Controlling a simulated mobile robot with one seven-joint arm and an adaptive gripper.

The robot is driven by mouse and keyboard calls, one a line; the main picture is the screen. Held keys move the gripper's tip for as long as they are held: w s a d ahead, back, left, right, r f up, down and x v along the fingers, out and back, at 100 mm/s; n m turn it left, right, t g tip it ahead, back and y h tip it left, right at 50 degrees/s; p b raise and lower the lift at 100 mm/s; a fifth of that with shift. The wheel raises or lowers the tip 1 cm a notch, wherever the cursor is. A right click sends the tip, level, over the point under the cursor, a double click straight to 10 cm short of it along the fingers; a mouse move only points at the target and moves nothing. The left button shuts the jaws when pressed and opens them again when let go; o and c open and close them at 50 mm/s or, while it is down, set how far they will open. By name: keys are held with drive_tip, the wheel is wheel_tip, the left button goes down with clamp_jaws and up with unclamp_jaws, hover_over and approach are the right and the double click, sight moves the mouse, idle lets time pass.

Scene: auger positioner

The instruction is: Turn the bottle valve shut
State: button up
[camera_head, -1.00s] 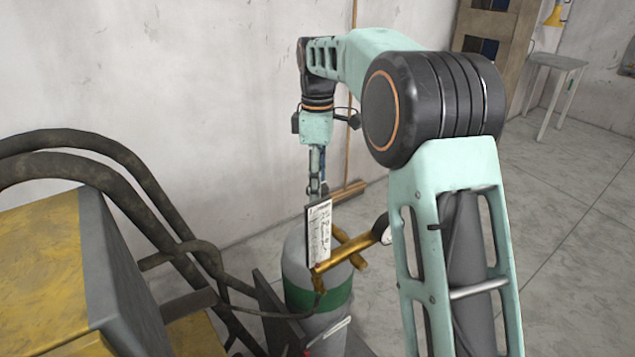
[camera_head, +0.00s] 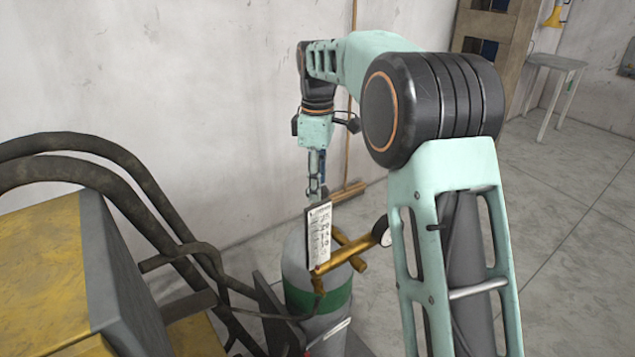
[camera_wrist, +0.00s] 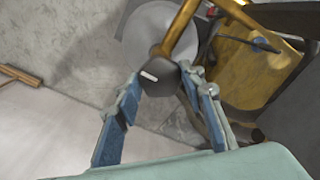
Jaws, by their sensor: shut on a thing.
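The gas bottle (camera_head: 296,272) stands upright, grey with a green band, below my arm in the head view. Its brass valve fitting (camera_head: 336,256) sits on top, with a gauge (camera_head: 381,231) at the right. A white written tag (camera_head: 318,235) hides part of the valve and my fingertips there. In the wrist view, a dark rounded valve knob (camera_wrist: 158,77) sits between the two blue fingers of my gripper (camera_wrist: 162,82), which is shut on it. The brass fitting (camera_wrist: 182,30) and the bottle top (camera_wrist: 150,28) show behind the knob.
A yellow and grey machine (camera_head: 50,260) with thick dark hoses (camera_head: 140,170) stands close at the left of the bottle. A white wall (camera_head: 200,90) rises behind. A broom (camera_head: 348,192) leans there. Open floor (camera_head: 560,240) lies to the right.

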drive_tip(key=m+p, duration=0.2)
drive_tip(key=m, duration=0.2)
drive_tip(key=shift+r, duration=0.15)
drive_tip(key=m+p, duration=0.2)
drive_tip(key=m, duration=0.2)
drive_tip(key=shift+m, duration=0.3)
drive_tip(key=m+p, duration=0.1)
drive_tip(key=m, duration=0.3)
drive_tip(key=shift+m, duration=0.3)
drive_tip(key=shift+m+p, duration=0.6)
drive_tip(key=shift+m, duration=1.6)
drive_tip(key=o, duration=1.1)
drive_tip(key=shift+o, duration=0.2)
wheel_tip(320, 180, up, 12)
